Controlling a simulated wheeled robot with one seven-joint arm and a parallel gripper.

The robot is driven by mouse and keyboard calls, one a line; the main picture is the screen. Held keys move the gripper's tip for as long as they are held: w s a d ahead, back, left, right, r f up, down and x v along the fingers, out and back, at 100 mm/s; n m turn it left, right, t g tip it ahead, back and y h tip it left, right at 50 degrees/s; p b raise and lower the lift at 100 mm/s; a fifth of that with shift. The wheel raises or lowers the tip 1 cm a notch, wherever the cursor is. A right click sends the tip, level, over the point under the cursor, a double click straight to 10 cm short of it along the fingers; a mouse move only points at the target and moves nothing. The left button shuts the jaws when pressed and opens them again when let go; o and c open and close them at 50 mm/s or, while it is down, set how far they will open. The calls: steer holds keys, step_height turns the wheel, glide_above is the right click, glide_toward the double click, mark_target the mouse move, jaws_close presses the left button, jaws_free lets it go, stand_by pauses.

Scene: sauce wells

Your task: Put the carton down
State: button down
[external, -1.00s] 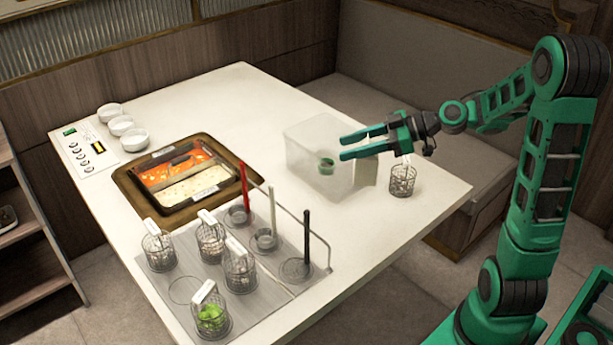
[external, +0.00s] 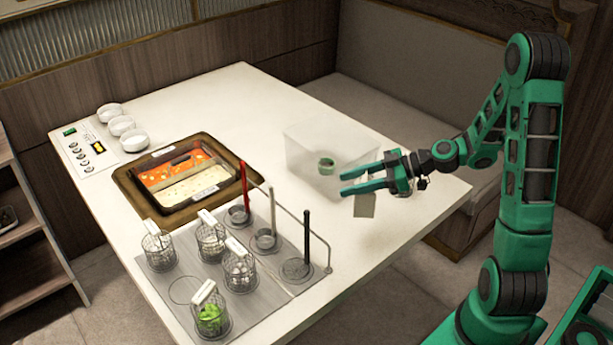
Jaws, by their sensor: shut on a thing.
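A small beige carton (external: 364,206) shows just below the fingers of my green gripper (external: 343,181). My gripper is shut on it, and the fingers hide its upper part. The carton looks upright, in front of the clear bin near the table's right front edge. I cannot tell whether its bottom touches the white table (external: 345,238).
A translucent bin (external: 303,166) with a green round item (external: 326,165) inside stands just behind my gripper. A two-part soup pot (external: 180,175), several wire baskets (external: 240,270) on a grey tray and white bowls (external: 121,125) stand to the left. The table's front edge is close.

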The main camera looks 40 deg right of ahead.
steer(key=w+d+f, duration=0.3)
steer(key=d+f, duration=0.6)
steer(key=shift+w+d+f, duration=0.15)
steer(key=shift+f, duration=0.25)
steer(key=shift+f, duration=0.1)
steer(key=c, duration=1)
jaws_free()
